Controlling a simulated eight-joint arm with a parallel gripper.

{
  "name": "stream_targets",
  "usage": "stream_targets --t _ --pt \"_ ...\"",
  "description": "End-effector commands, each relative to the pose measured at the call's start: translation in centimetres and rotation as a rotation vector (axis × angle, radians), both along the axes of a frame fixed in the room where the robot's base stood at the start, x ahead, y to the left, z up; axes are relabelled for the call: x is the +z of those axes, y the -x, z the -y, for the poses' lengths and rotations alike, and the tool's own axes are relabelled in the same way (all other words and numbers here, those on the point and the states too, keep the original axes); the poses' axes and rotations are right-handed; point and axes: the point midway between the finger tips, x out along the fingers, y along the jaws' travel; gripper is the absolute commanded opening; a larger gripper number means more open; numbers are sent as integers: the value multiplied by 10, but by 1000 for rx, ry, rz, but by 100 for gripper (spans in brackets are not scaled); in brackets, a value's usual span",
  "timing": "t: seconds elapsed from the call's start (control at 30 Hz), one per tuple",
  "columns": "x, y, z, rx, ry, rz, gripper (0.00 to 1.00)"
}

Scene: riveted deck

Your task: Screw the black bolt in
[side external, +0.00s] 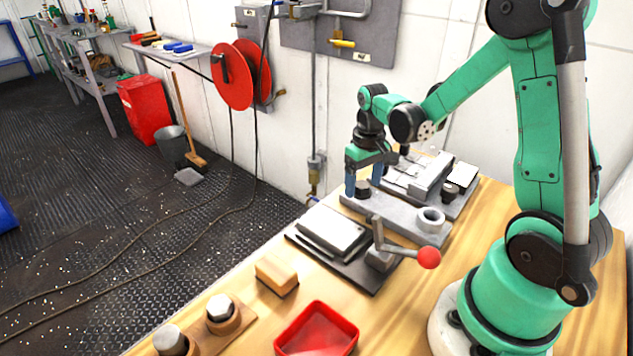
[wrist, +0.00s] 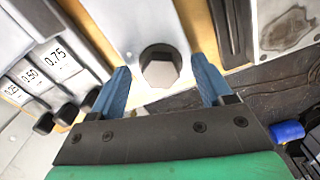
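The black bolt (side external: 363,188) stands at the left end of a grey metal plate (side external: 395,213) on the wooden bench. In the wrist view its six-sided head (wrist: 160,67) has a bright face and dark sides. My gripper (side external: 363,187) is over the plate, pointing down, with one blue finger on each side of the bolt. In the wrist view the fingers (wrist: 161,88) are apart, with a visible gap between each finger and the head. The bolt's shank and its hole are hidden.
A pale ring (side external: 431,220) stands at the plate's right end. In front is a clamp with a red-knobbed lever (side external: 429,257). A wooden block (side external: 277,273), a red tray (side external: 317,330) and a holder with two large bolts (side external: 219,307) are nearer. More fixtures (side external: 430,175) lie behind.

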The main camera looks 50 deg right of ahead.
Motion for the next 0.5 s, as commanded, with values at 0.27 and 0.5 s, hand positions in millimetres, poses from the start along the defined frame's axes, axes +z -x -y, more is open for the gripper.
stream_targets --t 0.27,0.5 --pt "12 0 0 0 0 0 73" --pt "43 0 0 0 0 0 73"
